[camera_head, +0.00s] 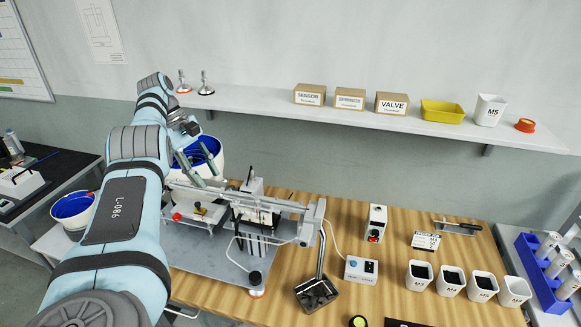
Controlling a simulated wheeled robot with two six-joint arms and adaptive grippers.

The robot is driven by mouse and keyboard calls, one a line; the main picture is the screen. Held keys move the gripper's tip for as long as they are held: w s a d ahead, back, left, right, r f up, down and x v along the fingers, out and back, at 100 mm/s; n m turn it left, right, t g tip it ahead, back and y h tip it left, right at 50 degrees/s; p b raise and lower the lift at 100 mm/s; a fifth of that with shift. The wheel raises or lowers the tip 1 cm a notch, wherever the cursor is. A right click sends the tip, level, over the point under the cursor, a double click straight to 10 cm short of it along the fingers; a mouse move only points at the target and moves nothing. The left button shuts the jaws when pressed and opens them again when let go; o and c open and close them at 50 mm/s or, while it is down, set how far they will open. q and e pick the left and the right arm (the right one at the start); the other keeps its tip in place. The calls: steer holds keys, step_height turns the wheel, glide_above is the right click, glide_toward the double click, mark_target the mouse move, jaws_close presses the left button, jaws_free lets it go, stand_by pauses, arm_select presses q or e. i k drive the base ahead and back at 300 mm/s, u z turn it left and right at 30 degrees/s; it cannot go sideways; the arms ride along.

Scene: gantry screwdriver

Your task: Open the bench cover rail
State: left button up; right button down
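A long pale rail (265,201) runs across the gantry screwdriver fixture on the wooden bench, ending at an upright bracket on the right. I cannot tell for sure whether this is the bench cover rail, or whether it is open or shut. My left arm comes in from the lower left. My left gripper (209,181) hangs above the left end of the fixture, in front of a white bucket with a blue inside. Its two fingers look spread and empty. I cannot tell whether they touch the fixture. My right gripper is out of view.
The fixture's grey base plate (215,262) covers the bench's left part. A wall shelf (330,110) holds cardboard boxes behind.

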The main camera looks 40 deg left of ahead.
mark_target(219, 184)
steer(key=z, duration=2.6)
steer(key=k, duration=2.6)
steer(key=u, duration=1)
